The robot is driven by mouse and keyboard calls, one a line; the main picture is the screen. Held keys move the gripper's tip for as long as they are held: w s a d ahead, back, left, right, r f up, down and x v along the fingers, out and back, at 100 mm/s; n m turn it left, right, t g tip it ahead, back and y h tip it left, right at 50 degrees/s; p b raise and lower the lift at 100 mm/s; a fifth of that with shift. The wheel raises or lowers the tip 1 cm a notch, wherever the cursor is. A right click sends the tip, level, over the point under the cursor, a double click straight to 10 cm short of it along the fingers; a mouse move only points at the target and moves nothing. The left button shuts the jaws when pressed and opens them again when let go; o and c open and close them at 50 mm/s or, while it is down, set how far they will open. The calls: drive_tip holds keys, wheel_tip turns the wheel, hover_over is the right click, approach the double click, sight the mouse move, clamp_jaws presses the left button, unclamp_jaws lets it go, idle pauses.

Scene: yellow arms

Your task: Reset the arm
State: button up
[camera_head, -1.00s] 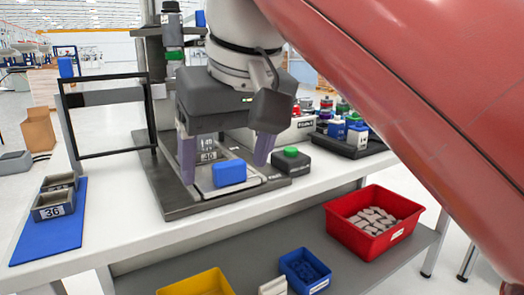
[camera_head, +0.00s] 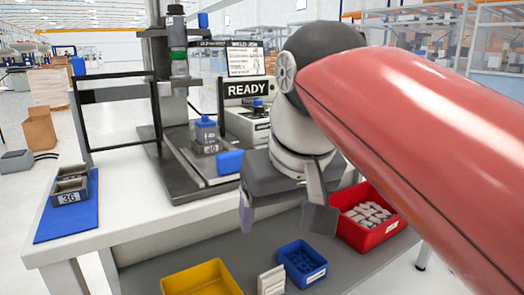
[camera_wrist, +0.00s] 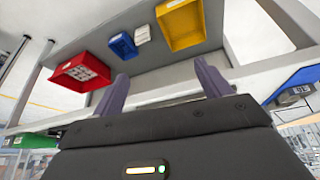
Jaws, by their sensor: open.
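My gripper (camera_head: 279,212) is open and empty in the head view, in front of the table's front edge and above the lower shelf. Its two purple-grey fingers (camera_wrist: 162,90) stand wide apart in the wrist view with nothing between them. My red arm comes in from the right and hides the right part of the table.
On the table are a press fixture (camera_head: 180,165) with a blue block (camera_head: 230,162), a READY sign (camera_head: 247,90), and a blue mat (camera_head: 68,220) with a grey bin (camera_head: 70,188). The shelf holds yellow (camera_head: 202,279), blue (camera_head: 301,263) and red (camera_head: 378,239) bins.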

drive_tip(key=s+d+f+m, duration=0.1)
drive_tip(key=s+d+f, duration=0.1)
drive_tip(key=d+f, duration=0.2)
drive_tip(key=s+d+f+m+h, duration=0.1)
drive_tip(key=d+f, duration=0.3)
drive_tip(key=f, duration=0.6)
drive_tip(key=s+d+f+m+t, duration=0.1)
drive_tip(key=s+d+f+m, duration=0.1)
drive_tip(key=d+f, duration=0.3)
wheel_tip(320, 180, down, 3)
drive_tip(key=shift+s+f, duration=0.1)
drive_tip(key=shift+s, duration=0.2)
